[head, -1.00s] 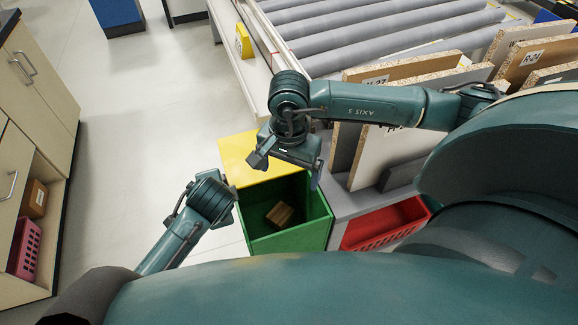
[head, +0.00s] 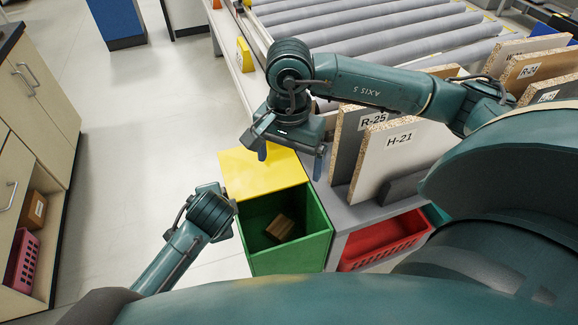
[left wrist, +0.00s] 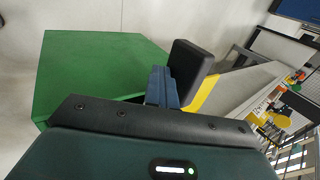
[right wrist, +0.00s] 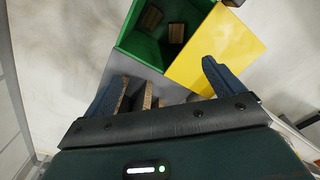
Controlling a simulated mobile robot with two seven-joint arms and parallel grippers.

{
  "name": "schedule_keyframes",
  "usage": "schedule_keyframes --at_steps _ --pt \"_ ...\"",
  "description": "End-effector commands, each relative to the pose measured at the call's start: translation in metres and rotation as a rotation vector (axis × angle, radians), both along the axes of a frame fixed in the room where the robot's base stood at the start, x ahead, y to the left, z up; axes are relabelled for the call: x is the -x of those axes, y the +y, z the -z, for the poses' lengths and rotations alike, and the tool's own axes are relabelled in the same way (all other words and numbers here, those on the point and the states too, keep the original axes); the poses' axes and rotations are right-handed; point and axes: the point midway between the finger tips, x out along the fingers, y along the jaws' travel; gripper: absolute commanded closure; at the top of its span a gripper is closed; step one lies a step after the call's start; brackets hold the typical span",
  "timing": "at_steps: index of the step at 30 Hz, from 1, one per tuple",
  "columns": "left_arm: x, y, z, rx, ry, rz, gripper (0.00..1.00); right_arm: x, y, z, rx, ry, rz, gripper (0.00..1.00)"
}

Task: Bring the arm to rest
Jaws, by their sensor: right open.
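My right gripper (head: 291,158) hangs over the yellow lid (head: 260,176) at the back of the green bin (head: 318,230). It is open, and its two blue fingers are apart with nothing between them in the right wrist view (right wrist: 163,88). My left gripper (head: 232,208) is low beside the left side of the green bin. In the left wrist view its blue fingers (left wrist: 163,86) are together, with nothing seen between them. The green bin (left wrist: 95,75) fills the left of that view.
Brown blocks (head: 280,227) lie in the green bin. A red crate (head: 385,247) is right of it. Upright boards (head: 400,155) stand behind the crate, before a roller conveyor (head: 370,45). A cabinet (head: 38,110) is at left; the floor between is clear.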

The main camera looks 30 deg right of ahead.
Motion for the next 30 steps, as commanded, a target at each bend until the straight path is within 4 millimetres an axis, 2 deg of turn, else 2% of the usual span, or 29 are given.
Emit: schedule_keyframes --at_steps 13,24,30 --pt "-0.002 0.000 -0.001 0.002 -0.006 -0.001 1.00 0.000 0.000 -0.042 0.000 -0.001 -0.001 0.07" --pt "-0.001 0.000 -0.001 0.002 -0.005 -0.001 1.00 0.000 0.000 -0.044 0.000 0.000 -0.002 0.07" --pt "0.014 0.004 0.000 0.001 -0.003 0.000 1.00 0.000 0.000 -0.044 0.000 0.000 -0.001 0.07"
